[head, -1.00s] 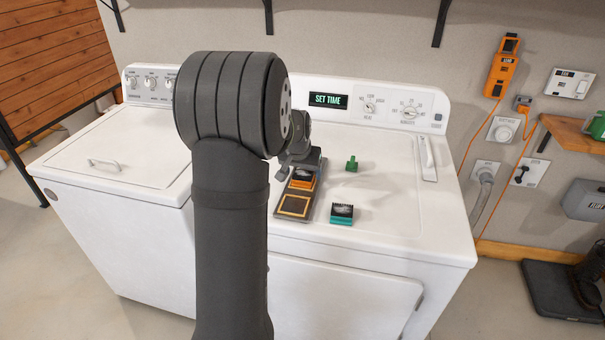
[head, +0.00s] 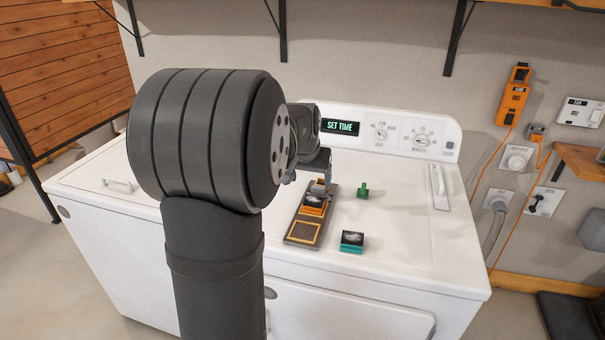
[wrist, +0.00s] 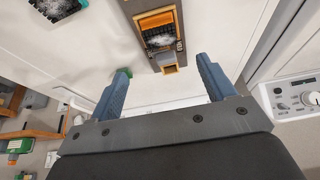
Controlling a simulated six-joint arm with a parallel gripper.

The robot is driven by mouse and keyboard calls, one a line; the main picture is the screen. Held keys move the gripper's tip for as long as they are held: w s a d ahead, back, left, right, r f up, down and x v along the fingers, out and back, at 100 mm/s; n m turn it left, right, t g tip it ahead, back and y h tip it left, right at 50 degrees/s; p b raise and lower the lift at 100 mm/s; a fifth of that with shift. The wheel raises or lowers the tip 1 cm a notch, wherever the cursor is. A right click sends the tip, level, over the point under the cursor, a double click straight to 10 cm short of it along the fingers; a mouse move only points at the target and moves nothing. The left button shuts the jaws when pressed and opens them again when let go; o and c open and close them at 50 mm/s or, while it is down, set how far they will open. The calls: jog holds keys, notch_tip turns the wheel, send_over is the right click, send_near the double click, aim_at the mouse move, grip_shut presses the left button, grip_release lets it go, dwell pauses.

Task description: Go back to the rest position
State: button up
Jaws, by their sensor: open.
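My gripper (wrist: 163,70) is open and empty, with two blue fingers spread apart in the wrist view. In the head view my arm partly hides it, just behind the dark tray (head: 291,238) on the white dryer (head: 400,240). An orange block with a dark, pale-streaked top (head: 314,205) sits in the tray's far part. This block also shows in the wrist view (wrist: 158,38), beyond the fingertips and apart from them. The tray's near part is an empty orange-edged square.
A teal block with a dark top (head: 352,241) and a small green piece (head: 363,191) stand right of the tray. The dryer's control panel (head: 400,135) rises behind. A white washer (head: 115,210) is at left. Wall brackets hang above.

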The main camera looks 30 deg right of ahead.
aim_at(314, 200)
jog(key=x, duration=1.1)
jog(key=shift+f, duration=0.4)
jog(key=shift+w+d+r, duration=0.1)
jog(key=shift+w+d, duration=0.05)
jog(key=shift+w, duration=0.05)
jog(key=shift+r, duration=1.55)
